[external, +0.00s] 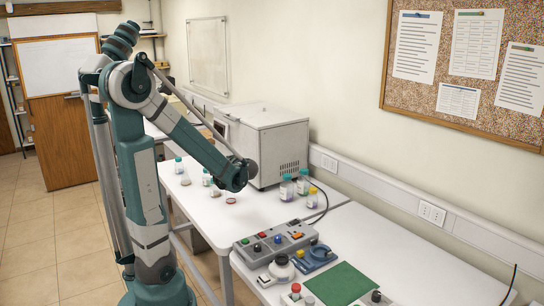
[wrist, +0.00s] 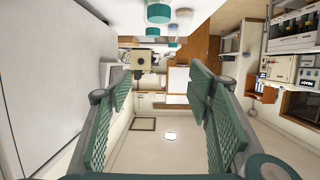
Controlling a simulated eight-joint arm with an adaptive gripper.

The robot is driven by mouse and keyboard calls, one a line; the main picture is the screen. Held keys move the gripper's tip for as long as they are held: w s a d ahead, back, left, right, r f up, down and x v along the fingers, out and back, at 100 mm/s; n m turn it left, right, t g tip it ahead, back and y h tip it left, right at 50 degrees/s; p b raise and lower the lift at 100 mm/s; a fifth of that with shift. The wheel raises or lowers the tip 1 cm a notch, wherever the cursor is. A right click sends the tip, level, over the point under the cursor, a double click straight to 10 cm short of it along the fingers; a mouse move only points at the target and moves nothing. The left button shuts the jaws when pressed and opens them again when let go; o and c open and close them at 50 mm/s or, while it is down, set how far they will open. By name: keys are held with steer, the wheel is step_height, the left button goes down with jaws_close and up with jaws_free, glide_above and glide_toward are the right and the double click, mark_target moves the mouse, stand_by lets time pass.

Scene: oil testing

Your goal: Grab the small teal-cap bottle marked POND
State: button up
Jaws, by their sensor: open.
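Small teal-cap bottles stand on the white bench in the external view: one (external: 178,165) at the back left and another (external: 206,178) beside my forearm. Two larger teal-cap bottles, one at the left (external: 286,188) and one at the right (external: 303,183), stand right of my arm. No label is readable, so I cannot tell which is marked POND. In the wrist view my gripper (wrist: 162,88) is open and empty, and the room appears upside down. A teal cap (wrist: 158,13) shows at the top edge, outside the fingers. The fingers are hard to make out in the external view.
A grey boxy machine (external: 265,143) stands against the wall behind the bottles. A red-marked dish (external: 231,201) lies near the arm. A control box (external: 275,244) and green mat (external: 341,284) occupy the nearer bench.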

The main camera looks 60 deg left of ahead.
step_height(320, 180, up, 2)
steer(key=h+p, duration=1.5)
steer(key=p, duration=0.6)
glide_above(215, 187)
steer(key=a, duration=0.2)
steer(key=f, duration=1.1)
steer(key=shift+w+d+b, duration=0.25)
steer(key=shift+w+b, duration=0.05)
steer(key=shift+b, duration=0.1)
steer(key=shift+f, duration=0.2)
steer(key=shift+f, duration=1.1)
